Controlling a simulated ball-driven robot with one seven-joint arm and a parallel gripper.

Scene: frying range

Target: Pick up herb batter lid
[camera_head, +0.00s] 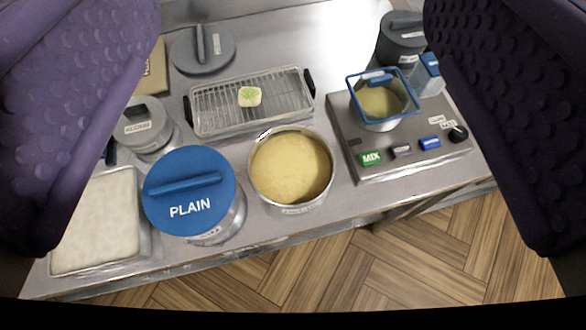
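A round grey lid (203,48) with an upright bar handle lies at the back left of the steel counter. Its small label is too small to read, so I cannot tell whether it is the herb batter lid. An open steel pot of yellow batter (291,168) stands near the front middle. A pot left of it wears a blue lid marked PLAIN (189,190). My gripper (290,100) is open wide, its purple ridged fingers at the left and right picture edges. Nothing is between them at close range; the counter lies beyond.
A wire rack tray (251,101) holds a small pale piece with green on top. A mixer base (403,145) carries a blue-rimmed container (381,99). A white-filled tray (98,222), a grey-lidded canister (146,126) and a dark lidded pot (401,42) stand around. The back middle counter is clear.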

